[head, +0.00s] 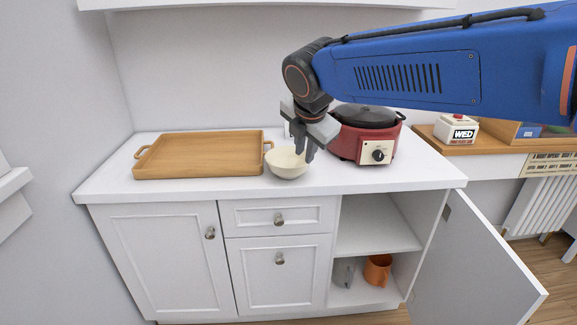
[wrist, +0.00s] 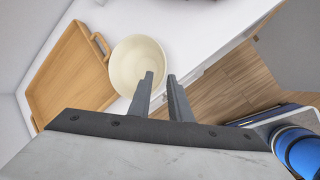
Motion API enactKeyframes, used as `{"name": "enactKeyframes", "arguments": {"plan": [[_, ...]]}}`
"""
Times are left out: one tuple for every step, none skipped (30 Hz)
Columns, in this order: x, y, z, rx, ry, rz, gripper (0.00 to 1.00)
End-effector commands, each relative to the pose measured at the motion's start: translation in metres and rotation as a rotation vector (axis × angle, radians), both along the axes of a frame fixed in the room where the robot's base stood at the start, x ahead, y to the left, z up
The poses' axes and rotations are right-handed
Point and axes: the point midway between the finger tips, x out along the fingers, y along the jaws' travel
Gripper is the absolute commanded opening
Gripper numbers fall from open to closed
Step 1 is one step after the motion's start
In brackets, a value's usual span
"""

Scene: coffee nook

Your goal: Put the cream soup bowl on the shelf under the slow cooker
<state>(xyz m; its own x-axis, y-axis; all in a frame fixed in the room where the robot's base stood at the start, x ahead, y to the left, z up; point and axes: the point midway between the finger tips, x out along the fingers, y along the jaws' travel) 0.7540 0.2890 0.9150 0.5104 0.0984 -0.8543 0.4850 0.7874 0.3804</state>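The cream soup bowl (head: 288,170) stands upright on the white counter, between the wooden tray and the slow cooker. It also shows in the wrist view (wrist: 130,65), empty inside. My gripper (head: 305,154) points down at the bowl's right side. In the wrist view its fingers (wrist: 161,77) are apart, one over the bowl's inside and one outside the rim; I cannot tell whether they touch it. The red slow cooker (head: 364,135) with a dark lid stands to the right. Below it, the open cabinet has a bare white shelf (head: 375,238).
The wooden tray (head: 200,156) lies left of the bowl. A grey mug (head: 344,272) and an orange mug (head: 378,270) stand at the cabinet bottom. The cabinet door (head: 475,270) hangs open to the right. A wooden side surface beyond holds a small "WED" box (head: 457,132).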

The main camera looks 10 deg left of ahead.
Motion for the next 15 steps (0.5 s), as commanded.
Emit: {"name": "enactKeyframes", "arguments": {"plan": [[0.004,0.000,-0.007,-0.001,0.001,-0.002,0.18],[0.006,0.001,-0.011,-0.002,0.002,-0.001,0.18],[0.008,0.001,-0.015,-0.002,0.002,-0.001,0.18],[0.010,0.002,-0.017,-0.001,0.001,-0.001,0.18],[0.011,0.002,-0.019,0.000,0.001,-0.001,0.18],[0.012,0.002,-0.021,0.000,0.001,-0.001,0.18],[0.013,0.002,-0.022,0.001,0.000,-0.001,0.18],[0.013,0.002,-0.022,0.001,0.000,-0.001,0.18],[0.014,0.003,-0.023,0.001,0.000,-0.001,0.18],[0.014,0.003,-0.024,0.001,0.000,-0.001,0.18],[0.014,0.003,-0.025,0.001,0.000,-0.001,0.18],[0.015,0.003,-0.028,0.000,0.001,-0.001,0.18],[0.016,0.003,-0.030,0.000,0.001,-0.001,0.18],[0.017,0.004,-0.033,0.000,0.001,-0.001,0.18],[0.018,0.004,-0.037,0.000,0.001,-0.001,0.18]]}}
